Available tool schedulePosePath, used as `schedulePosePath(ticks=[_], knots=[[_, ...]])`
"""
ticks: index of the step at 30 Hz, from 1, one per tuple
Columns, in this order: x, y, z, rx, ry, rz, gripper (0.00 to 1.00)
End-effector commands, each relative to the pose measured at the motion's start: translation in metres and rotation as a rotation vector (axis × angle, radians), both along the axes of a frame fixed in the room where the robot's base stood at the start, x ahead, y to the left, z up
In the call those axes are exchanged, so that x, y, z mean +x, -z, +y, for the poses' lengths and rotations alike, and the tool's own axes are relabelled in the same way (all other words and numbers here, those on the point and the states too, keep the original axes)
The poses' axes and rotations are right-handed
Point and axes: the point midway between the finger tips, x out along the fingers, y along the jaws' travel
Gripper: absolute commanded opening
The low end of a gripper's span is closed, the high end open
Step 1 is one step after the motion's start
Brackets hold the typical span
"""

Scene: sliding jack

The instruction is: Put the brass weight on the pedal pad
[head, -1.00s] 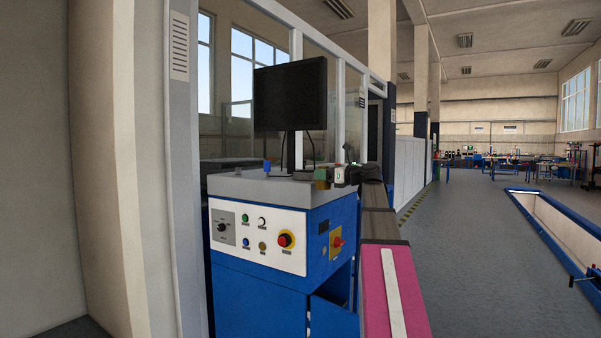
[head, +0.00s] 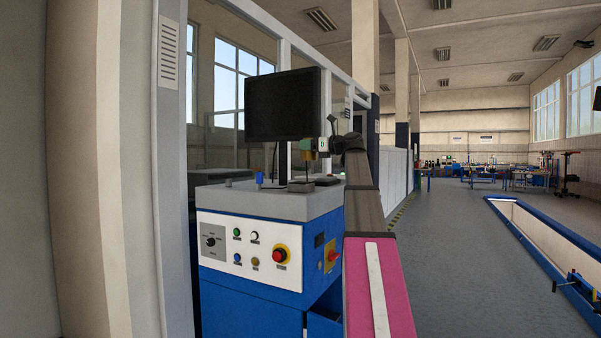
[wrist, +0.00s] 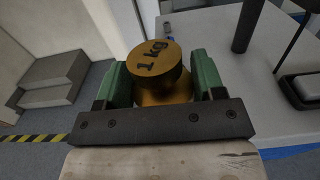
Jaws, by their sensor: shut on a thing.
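The brass weight (wrist: 158,70) is marked "1 kg" and sits between the green jaws of my gripper (wrist: 160,85) in the wrist view. The jaws are shut on it. In the head view my gripper (head: 310,150) is small and holds the weight (head: 309,157) in the air above the grey top of the blue cabinet, in front of the monitor's lower right corner. I cannot make out the pedal pad for certain in either view.
The blue cabinet (head: 250,287) has a control panel with a red button (head: 279,255). A black monitor (head: 284,105) stands on its grey top (head: 235,202). A blue-edged pit (head: 560,245) lies at right. Grey floor (head: 450,270) between them is clear. Grey steps (wrist: 50,82) show in the wrist view.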

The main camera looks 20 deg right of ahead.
Motion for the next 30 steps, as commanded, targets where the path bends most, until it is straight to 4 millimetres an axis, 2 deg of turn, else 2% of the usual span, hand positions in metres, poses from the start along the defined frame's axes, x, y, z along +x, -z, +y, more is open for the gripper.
schedulePosePath(ticks=[1,6,13,18,23,30], knots=[[0.012,0.004,0.001,0.003,-0.002,0.000,0.02],[0.040,0.021,0.003,0.004,-0.001,-0.001,0.02],[0.071,0.040,0.006,0.003,-0.001,-0.001,0.02],[0.078,0.046,0.007,0.002,-0.001,-0.004,0.02],[0.078,0.053,0.008,0.002,0.000,-0.002,0.02],[0.078,0.081,0.008,0.003,-0.001,-0.001,0.02]])
